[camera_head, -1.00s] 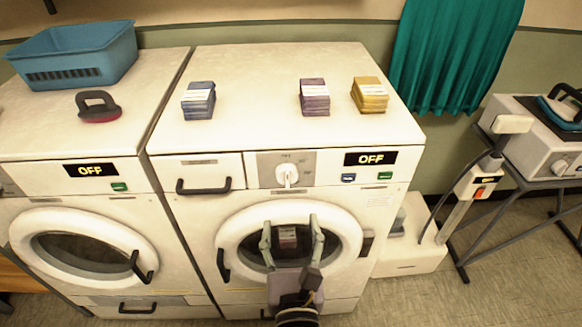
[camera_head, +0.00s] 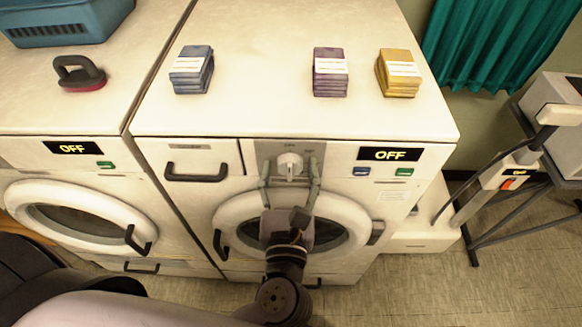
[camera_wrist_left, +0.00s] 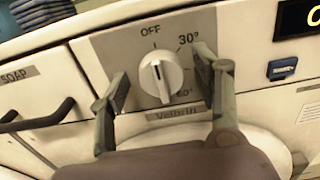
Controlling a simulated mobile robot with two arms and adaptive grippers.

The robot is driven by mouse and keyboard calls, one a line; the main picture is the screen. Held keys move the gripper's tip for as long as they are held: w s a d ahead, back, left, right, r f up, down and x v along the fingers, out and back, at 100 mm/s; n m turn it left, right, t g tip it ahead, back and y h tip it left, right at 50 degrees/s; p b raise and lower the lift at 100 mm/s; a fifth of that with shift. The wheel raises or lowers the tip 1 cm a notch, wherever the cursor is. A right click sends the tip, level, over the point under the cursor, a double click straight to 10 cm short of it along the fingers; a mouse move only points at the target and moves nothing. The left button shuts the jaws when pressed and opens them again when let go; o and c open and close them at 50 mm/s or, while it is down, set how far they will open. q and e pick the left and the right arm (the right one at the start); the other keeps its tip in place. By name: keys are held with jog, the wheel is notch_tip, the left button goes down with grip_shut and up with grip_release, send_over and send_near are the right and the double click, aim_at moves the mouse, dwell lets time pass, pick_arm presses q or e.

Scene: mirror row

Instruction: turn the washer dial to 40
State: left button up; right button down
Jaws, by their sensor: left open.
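The white washer dial (camera_head: 290,164) is on the grey control panel of the right-hand washer. In the left wrist view the dial (camera_wrist_left: 160,75) has a raised ridge standing almost upright, its upper end towards OFF. The 30° mark is at upper right; a lower-right mark is partly covered and its first digit is unclear. My left gripper (camera_head: 289,172) is open, its fingers on either side of the dial from below; in the left wrist view they show apart from the knob. The washer's display (camera_head: 390,154) reads OFF. My right gripper is not in view.
A drawer handle (camera_head: 196,176) sticks out left of the dial. Blue (camera_head: 361,171) and green (camera_head: 404,172) buttons are to the right. The round door (camera_head: 345,226) is below. Blue (camera_head: 191,70), purple (camera_head: 330,72) and yellow (camera_head: 399,73) stacks stand on top.

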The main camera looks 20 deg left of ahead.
pick_arm(q)
jog(key=c, duration=1.1)
jog(key=shift+c, duration=0.2)
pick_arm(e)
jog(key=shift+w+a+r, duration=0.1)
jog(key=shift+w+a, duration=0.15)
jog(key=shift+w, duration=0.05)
